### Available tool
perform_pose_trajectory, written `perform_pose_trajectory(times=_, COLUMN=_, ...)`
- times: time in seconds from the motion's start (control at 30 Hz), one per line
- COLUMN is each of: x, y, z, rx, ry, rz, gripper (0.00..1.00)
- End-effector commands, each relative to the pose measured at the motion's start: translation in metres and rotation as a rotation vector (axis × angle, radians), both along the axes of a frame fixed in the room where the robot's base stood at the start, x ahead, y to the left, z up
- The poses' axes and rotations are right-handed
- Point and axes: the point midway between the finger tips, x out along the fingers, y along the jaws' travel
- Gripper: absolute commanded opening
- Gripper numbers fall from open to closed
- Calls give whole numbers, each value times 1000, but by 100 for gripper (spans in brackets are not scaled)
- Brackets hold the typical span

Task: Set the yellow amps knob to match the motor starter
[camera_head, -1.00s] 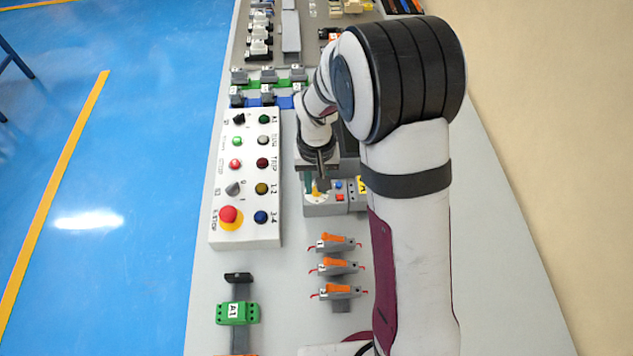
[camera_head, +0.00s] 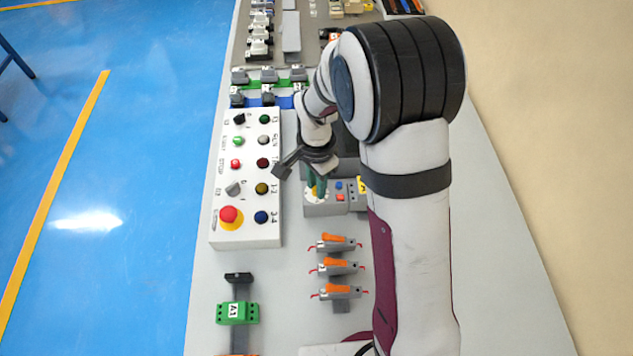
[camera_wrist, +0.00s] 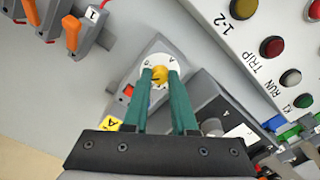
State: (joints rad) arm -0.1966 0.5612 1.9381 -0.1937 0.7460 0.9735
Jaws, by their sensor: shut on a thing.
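The yellow amps knob (camera_wrist: 159,77) sits on a round white dial (camera_wrist: 152,53) on the grey motor starter (camera_head: 325,209). My gripper (camera_wrist: 160,76) has green fingers, one on each side of the knob, and is shut on it. In the head view my gripper (camera_head: 317,188) reaches down onto the starter's top and mostly hides the knob. The starter also carries a red button (camera_wrist: 128,90) and a blue button (camera_head: 338,185). A yellow label (camera_wrist: 113,124) is beside it. The dial's markings are too small and covered to read fully.
A white control box (camera_head: 246,170) with several buttons and switches stands just left of the starter. Orange-levered terminals (camera_head: 337,265) stand in front of it. A green block marked A1 (camera_head: 237,313) is at the front left. Bare board lies between these.

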Motion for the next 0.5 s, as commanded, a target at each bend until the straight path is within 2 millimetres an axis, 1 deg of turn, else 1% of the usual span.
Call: perform_pose_trajectory(times=0.5, x=0, y=0, z=0, rx=0, ry=2, rz=-482, gripper=0)
